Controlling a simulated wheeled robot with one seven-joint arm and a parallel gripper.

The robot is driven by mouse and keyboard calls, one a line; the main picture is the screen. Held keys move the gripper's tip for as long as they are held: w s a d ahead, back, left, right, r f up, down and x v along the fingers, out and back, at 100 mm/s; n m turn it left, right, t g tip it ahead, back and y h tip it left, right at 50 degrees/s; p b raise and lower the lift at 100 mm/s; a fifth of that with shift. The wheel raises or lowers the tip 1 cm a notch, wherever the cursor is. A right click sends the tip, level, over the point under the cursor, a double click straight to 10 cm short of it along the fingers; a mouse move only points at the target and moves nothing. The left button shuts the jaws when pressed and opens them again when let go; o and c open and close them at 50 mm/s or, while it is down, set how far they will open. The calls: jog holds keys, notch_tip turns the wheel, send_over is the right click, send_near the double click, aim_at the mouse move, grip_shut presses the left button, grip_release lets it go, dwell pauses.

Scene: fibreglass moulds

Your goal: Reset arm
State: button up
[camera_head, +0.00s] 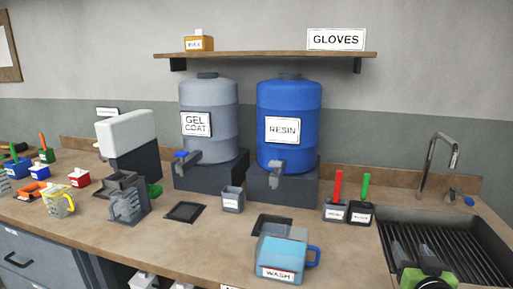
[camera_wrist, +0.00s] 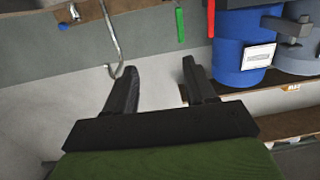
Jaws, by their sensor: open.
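My gripper (camera_wrist: 160,66) is open in the wrist view, its two dark fingers apart with nothing between them. The wrist view looks upside down, with the wall behind the fingers. In the head view, a green and black part of my arm shows at the bottom right, in front of the sink (camera_head: 398,236); the fingertips cannot be made out there. The blue RESIN drum (camera_head: 289,105) stands on a dark block at the back of the counter, and it also shows at the right of the wrist view (camera_wrist: 232,45).
The counter (camera_head: 190,240) holds a grey GEL COAT drum (camera_head: 208,95), a blue WASH jug (camera_head: 283,256), a grey cup (camera_head: 232,200), red and green handled tools in dark holders, and several small containers at left. A faucet (camera_head: 440,160) rises behind the sink. A shelf (camera_head: 270,54) hangs above the drums.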

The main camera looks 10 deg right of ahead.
jog(key=w+a+f+n+g+y, duration=0.1)
jog(key=w+a+n+y, duration=0.15)
jog(key=a, duration=0.45)
jog(key=w+a+n+y, duration=0.2)
jog(key=w+a+y, duration=0.15)
jog(key=a, duration=0.25)
jog(key=s+a+f+n+g+y, duration=0.1)
jog(key=s+a+n+g+y, duration=0.25)
jog(key=a, duration=0.95)
jog(key=s+a+m+g+h, duration=0.1)
jog(key=s+a+g, duration=0.2)
jog(key=s, duration=0.5)
jog(key=s+a+m+g+h, duration=0.1)
jog(key=s+a+m+g, duration=0.1)
jog(key=s, duration=0.7)
notch_tip(320, 180, up, 12)
jog(key=p, duration=1.2)
jog(key=shift+w+r, duration=0.2)
jog(key=shift+r, duration=0.05)
jog(key=shift+d, duration=0.1)
